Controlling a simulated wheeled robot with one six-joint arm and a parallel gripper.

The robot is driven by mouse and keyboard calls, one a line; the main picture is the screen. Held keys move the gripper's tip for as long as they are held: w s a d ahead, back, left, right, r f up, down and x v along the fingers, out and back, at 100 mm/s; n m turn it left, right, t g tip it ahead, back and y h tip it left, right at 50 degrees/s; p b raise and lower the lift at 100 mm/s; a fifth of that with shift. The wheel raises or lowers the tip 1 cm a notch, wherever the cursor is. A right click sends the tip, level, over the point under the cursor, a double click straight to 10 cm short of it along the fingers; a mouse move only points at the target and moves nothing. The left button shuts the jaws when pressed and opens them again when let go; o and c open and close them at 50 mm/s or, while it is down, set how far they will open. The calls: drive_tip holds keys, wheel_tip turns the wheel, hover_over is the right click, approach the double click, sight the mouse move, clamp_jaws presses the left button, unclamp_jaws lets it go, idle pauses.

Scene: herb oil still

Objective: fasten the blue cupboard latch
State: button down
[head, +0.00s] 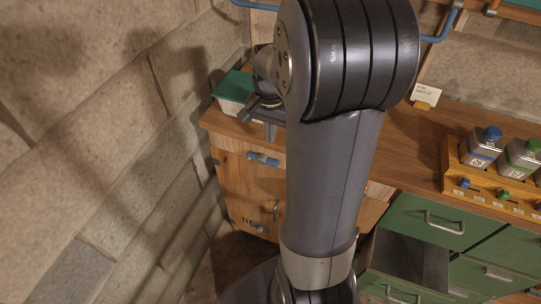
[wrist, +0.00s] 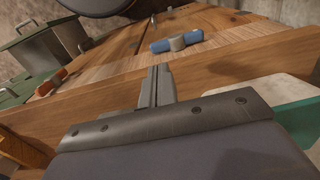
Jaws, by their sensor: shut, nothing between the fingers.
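The blue latch (head: 263,159) is a short bar on the upper front of the wooden cupboard (head: 240,185), below the counter edge. In the wrist view the latch (wrist: 160,46) has blue ends and a grey middle, and lies roughly across the wood near a seam. In the head view it is nearly level, slightly tilted. My gripper (head: 270,133) is at the counter's front edge, just above the latch. In the wrist view my gripper (wrist: 158,72) is shut and empty, its tips pointing toward the latch with a visible gap. My arm hides part of the cupboard front.
A green-and-white box (head: 234,90) sits on the counter at left, beside my gripper. A bottle rack (head: 490,185) stands at right. Green drawers (head: 430,222) are below, with a dark opening. A stone wall (head: 110,150) closes the left side. An orange piece (wrist: 51,82) shows in the wrist view.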

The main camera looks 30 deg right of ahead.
sight(276, 165)
wheel_tip(276, 165, down, 10)
drive_tip(key=shift+r, duration=0.1)
drive_tip(key=shift+s+d+f+b, duration=0.2)
drive_tip(key=shift+s+f+b, duration=0.1)
drive_tip(key=shift+f+b, duration=0.15)
idle(1.0)
drive_tip(key=shift+s+d+f+b, duration=0.25)
drive_tip(key=shift+s+f+b, duration=0.05)
drive_tip(key=shift+f+b, duration=0.25)
idle(0.5)
drive_tip(key=s+d+r+p, duration=0.3)
drive_tip(key=s+d+r, duration=0.1)
drive_tip(key=r, duration=0.8)
drive_tip(key=shift+s+d, duration=0.2)
drive_tip(key=shift+s, duration=0.65)
